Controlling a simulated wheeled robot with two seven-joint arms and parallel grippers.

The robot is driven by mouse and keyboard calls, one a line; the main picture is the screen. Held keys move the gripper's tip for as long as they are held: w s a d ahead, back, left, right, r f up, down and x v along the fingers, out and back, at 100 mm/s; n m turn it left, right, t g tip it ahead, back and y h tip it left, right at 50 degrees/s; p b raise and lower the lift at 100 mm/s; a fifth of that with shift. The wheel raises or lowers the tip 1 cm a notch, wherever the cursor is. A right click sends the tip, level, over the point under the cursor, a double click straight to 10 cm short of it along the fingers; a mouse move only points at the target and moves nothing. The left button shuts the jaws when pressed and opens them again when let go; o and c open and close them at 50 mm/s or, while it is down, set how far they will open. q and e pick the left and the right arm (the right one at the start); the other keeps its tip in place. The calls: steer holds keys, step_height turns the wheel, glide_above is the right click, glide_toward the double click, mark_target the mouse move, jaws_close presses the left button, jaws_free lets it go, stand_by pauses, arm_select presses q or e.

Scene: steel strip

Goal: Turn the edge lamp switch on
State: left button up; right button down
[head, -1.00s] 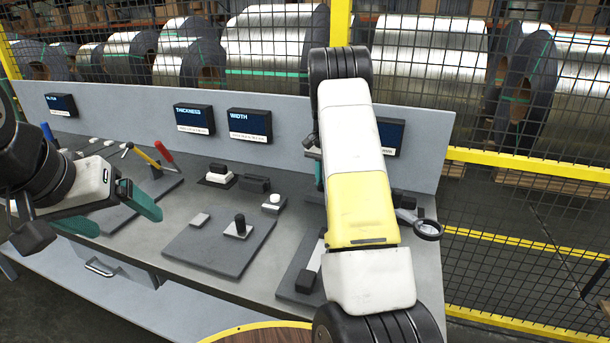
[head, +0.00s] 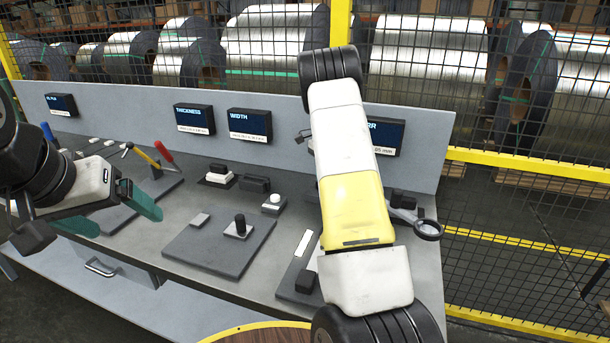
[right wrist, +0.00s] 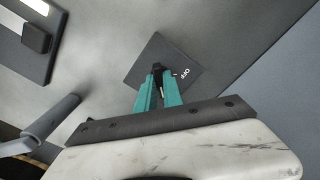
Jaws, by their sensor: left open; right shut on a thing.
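In the right wrist view a dark square switch plate (right wrist: 143,66) carries the white word OFF beside a small black lever (right wrist: 157,67). Its lamp name is not readable. My right gripper (right wrist: 159,82) has its teal fingers closed around the lever, over the plate. In the head view my own right arm hides this switch and the right gripper. My left gripper (head: 125,218) is open and empty above the left part of the bench, away from the switch.
The grey bench (head: 190,202) holds a dark panel with a black knob (head: 240,224), a red-handled lever (head: 164,152) and a magnifier (head: 428,229). Displays, including WIDTH (head: 249,124), line the back panel. A mesh fence (head: 530,200) stands behind.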

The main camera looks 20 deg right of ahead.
stand_by(0.3)
steer(key=c, duration=1.5)
jaws_free()
steer(key=shift+r, duration=0.1)
step_height(320, 180, up, 8)
steer(key=shift+f, duration=0.15)
